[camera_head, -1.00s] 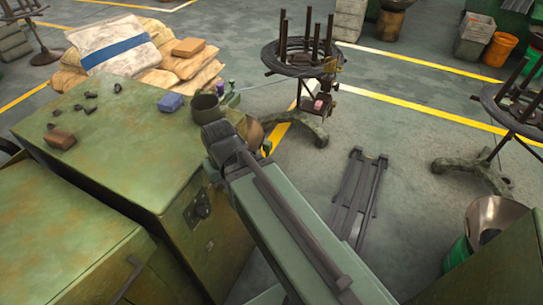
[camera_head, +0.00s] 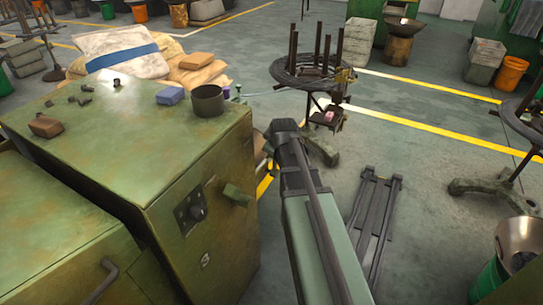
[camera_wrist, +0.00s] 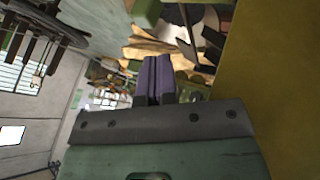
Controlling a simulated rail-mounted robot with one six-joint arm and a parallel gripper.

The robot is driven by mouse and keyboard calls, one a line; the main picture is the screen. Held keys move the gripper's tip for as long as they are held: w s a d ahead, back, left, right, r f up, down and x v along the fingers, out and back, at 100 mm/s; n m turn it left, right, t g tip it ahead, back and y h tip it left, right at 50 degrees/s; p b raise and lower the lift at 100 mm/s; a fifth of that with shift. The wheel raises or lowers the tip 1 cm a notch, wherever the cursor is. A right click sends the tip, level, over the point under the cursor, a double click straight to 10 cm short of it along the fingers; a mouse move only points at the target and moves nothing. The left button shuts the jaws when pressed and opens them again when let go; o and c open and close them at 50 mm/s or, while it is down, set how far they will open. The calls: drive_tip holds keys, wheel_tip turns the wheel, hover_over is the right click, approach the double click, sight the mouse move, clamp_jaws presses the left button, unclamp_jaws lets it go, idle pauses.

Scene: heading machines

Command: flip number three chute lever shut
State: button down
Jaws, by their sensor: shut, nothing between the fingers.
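The green machine (camera_head: 150,150) marked with a "3" (camera_head: 205,260) stands at left in the head view. I cannot make out the chute lever for certain in either view. A yellow-green panel (camera_wrist: 280,80) fills the right side there.
Sacks (camera_head: 195,75) are piled behind. A wire-coil stand (camera_head: 305,75) is beyond my arm. A dark floor frame (camera_head: 375,225) lies at right.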

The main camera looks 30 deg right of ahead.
drive_tip(key=shift+f, duration=0.15)
drive_tip(key=b+x, duration=0.8)
drive_tip(key=x, duration=0.1)
drive_tip(key=shift+w+f, duration=0.3)
drive_tip(key=shift+w+r, duration=0.1)
drive_tip(key=shift+w, duration=0.05)
